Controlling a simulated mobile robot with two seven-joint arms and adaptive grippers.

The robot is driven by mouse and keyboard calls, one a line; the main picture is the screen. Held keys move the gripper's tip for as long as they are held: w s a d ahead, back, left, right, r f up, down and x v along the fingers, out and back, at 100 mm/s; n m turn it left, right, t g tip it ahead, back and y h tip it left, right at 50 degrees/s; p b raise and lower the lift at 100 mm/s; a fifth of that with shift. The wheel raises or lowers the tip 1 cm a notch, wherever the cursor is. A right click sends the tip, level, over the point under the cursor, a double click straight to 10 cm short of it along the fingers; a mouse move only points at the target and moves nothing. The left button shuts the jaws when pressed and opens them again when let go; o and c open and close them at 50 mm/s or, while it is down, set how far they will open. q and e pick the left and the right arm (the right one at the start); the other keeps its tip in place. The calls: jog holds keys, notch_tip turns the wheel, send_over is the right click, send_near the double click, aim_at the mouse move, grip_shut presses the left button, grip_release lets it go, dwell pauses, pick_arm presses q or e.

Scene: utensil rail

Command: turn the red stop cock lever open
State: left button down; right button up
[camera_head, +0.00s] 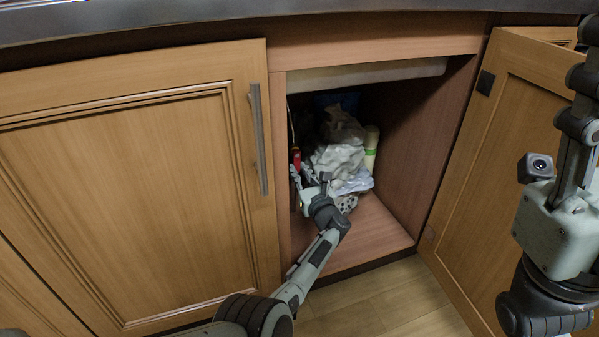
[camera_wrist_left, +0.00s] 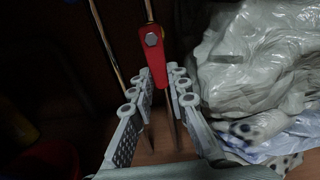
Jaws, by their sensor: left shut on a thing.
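The red stop cock lever (camera_head: 296,158) shows as a small red piece at the left side of the open cabinet. In the left wrist view the lever (camera_wrist_left: 154,55) hangs down, with a grey bolt near its top. My left gripper (camera_head: 303,180) reaches into the cabinet. In the left wrist view its fingertips (camera_wrist_left: 161,80) are closed on the lower part of the lever, one on each side. My right gripper (camera_head: 588,70) is at the far right, cut off by the picture edge, so its jaw state is unclear.
Crumpled plastic bags (camera_head: 338,155) fill the cabinet right of the lever, close to my left gripper. A pale green bottle (camera_head: 371,148) stands behind them. A thin pipe (camera_wrist_left: 108,45) runs left of the lever. The left door (camera_head: 130,190) is shut; the right door (camera_head: 490,170) stands open.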

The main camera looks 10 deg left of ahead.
pick_arm(q)
jog(key=shift+w+r, duration=0.1)
jog(key=c, duration=1.5)
grip_release()
jog(key=shift+o, duration=0.2)
jog(key=shift+s+d, duration=0.35)
jog(key=shift+s, duration=0.05)
jog(key=v, duration=0.7)
jog(key=shift+a, duration=0.15)
